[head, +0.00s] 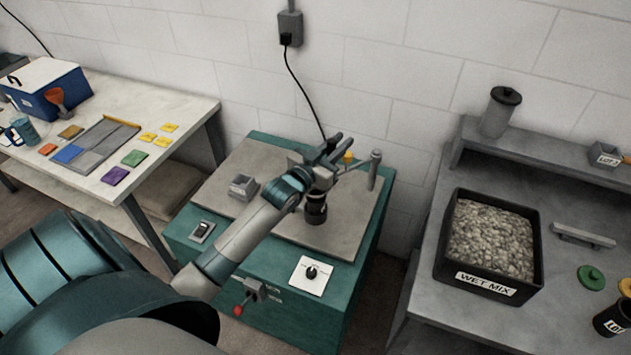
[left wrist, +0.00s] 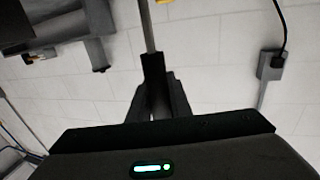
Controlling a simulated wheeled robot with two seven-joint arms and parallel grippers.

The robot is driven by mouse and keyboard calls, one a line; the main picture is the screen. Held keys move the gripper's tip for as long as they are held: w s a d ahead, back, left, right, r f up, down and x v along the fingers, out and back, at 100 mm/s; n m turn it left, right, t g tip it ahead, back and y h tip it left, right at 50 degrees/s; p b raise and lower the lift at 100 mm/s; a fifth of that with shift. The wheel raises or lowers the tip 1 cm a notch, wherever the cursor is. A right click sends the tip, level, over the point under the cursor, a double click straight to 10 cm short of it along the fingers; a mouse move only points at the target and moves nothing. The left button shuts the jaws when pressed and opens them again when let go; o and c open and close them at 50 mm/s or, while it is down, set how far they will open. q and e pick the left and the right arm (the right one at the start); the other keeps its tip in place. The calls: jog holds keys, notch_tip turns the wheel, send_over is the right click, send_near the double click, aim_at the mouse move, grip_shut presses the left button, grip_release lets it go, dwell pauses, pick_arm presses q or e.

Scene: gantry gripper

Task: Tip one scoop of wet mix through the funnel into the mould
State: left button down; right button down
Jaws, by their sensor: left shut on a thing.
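My left gripper (head: 334,150) is above the back of the teal machine's grey top. The wet mix (head: 490,238) fills a labelled black bin (head: 487,284) on the right bench. No scoop is clearly visible. My right gripper is out of view.
A grey post (head: 375,168) and a yellow knob (head: 348,157) stand close to my left gripper. A dial panel (head: 311,275) is at the machine's front. The right bench holds a grey bar (head: 583,236) and a lidded canister (head: 501,110). Coloured tiles (head: 134,158) lie on the left table.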

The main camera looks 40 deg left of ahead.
pick_arm(q)
jog(key=shift+r, duration=1.8)
jog(key=shift+f, duration=0.1)
